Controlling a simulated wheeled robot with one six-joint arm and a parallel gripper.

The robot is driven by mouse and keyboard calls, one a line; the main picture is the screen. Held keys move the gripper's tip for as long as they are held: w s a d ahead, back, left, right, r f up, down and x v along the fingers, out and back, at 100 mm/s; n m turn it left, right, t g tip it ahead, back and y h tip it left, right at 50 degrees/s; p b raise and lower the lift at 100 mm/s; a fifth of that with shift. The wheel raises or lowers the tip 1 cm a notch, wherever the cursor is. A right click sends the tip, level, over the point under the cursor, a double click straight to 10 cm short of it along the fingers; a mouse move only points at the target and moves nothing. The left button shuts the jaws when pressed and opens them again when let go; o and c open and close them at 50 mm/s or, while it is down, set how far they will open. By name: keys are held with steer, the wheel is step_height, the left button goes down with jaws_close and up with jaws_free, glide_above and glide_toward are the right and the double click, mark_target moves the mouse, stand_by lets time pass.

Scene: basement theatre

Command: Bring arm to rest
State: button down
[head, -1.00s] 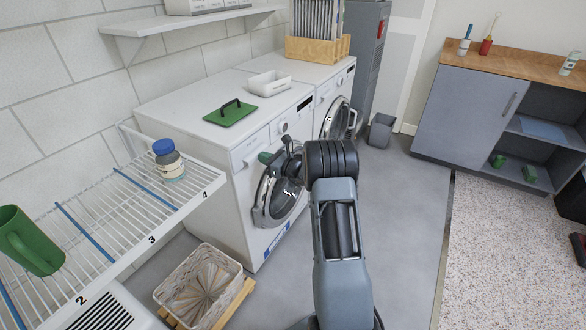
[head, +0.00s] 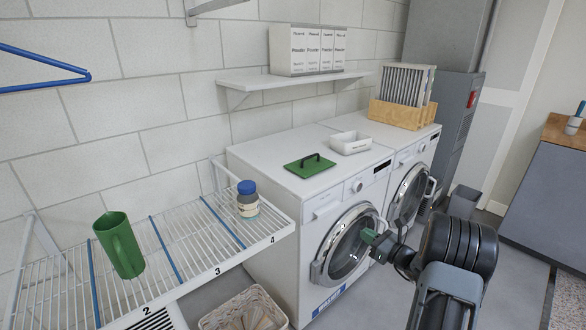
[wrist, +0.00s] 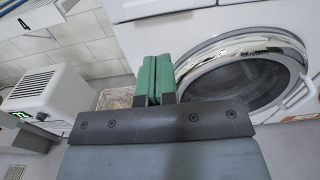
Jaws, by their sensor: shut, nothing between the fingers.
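My gripper (head: 369,236) is at the end of my arm, in front of the nearer washing machine (head: 292,240) and level with its round door. In the wrist view its green fingers (wrist: 154,80) are pressed together with nothing between them. The machine's chrome-rimmed door (wrist: 245,68) is right of the fingers in that view. I cannot tell the exact gap between the fingers and the door. My arm is bent, with its dark joint at the lower right of the head view.
Grey floor (head: 515,285) is open at right.

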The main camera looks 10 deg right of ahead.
steer(key=s+a+f+n+g+y, duration=0.1)
steer(key=s+a+f+n+g, duration=0.3)
steer(key=f+n+g, duration=0.1)
steer(key=s+a+r+n+g+p, duration=0.3)
steer(key=s+a+r+n+g, duration=0.1)
steer(key=s+a+n+g, duration=0.25)
steer(key=s+a+r+n+h+p, duration=0.3)
steer(key=s+r+n+p, duration=0.1)
steer(key=r, duration=0.5)
steer(key=s+a+r+n+h+p, duration=0.3)
steer(key=s+r+n+p, duration=0.2)
steer(key=r+n, duration=0.3)
steer(key=s+a+r+n+h+p, duration=0.3)
steer(key=s+r+n+p, duration=0.2)
steer(key=r, duration=0.6)
steer(key=shift+a+n+g+h+p, duration=0.15)
steer(key=shift+n+g+h+p, duration=0.25)
steer(key=shift+n+p, duration=0.4)
